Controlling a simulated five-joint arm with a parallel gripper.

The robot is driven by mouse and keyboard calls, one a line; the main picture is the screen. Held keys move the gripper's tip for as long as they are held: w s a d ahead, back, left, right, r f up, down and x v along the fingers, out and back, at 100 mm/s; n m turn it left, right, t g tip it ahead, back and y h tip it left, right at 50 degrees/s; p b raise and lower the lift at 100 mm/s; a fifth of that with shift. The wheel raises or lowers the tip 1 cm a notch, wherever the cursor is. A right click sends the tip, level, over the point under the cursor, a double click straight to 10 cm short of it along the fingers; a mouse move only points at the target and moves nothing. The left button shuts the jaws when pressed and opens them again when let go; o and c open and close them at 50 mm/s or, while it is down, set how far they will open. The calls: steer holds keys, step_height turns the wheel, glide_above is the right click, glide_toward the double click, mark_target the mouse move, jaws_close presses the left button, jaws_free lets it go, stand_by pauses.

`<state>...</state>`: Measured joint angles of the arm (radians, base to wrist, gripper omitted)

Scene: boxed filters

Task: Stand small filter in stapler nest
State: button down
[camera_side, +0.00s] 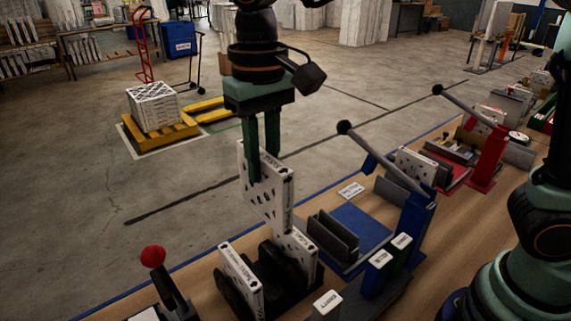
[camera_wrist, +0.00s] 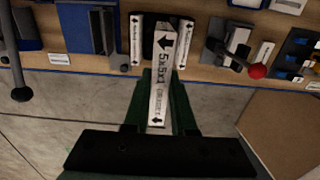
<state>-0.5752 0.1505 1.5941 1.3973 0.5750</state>
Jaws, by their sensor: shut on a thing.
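My gripper (camera_side: 262,168) is shut on a white filter (camera_side: 266,203) with dark print, held upright above a black rack (camera_side: 231,294). In the wrist view the same filter (camera_wrist: 162,80) stands edge-on between my fingers, with "5x5x1" on its edge. Its lower end overlaps a filter (camera_side: 298,246) in the rack's right part in the side view; I cannot tell whether they touch. A blue stapler (camera_side: 415,222) with a black-knobbed lever stands to the right. Beside it, a nest of grey upright plates (camera_side: 333,238) on a blue base (camera_side: 361,226) appears empty.
Another filter (camera_side: 241,280) stands in the rack's left part. A red-knobbed device (camera_side: 165,280) is at the front left. Blue label blocks (camera_side: 378,268) stand before the stapler. A red stapler (camera_side: 489,158) is farther back.

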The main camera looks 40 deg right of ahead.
steer(key=shift+w+d+r, duration=0.1)
steer(key=shift+d+r, duration=0.1)
steer(key=shift+d, duration=0.2)
steer(key=d+f, duration=0.3)
steer(key=d, duration=0.5)
steer(key=d+f, duration=0.4)
steer(key=d, duration=0.4)
steer(key=shift+s+d+f, duration=0.1)
steer(key=shift+s+f, duration=0.05)
steer(key=shift+s, duration=0.05)
steer(key=shift+f, duration=2.3)
steer(key=shift+f, duration=0.25)
steer(key=shift+f, duration=0.3)
steer(key=shift+f, duration=1.45)
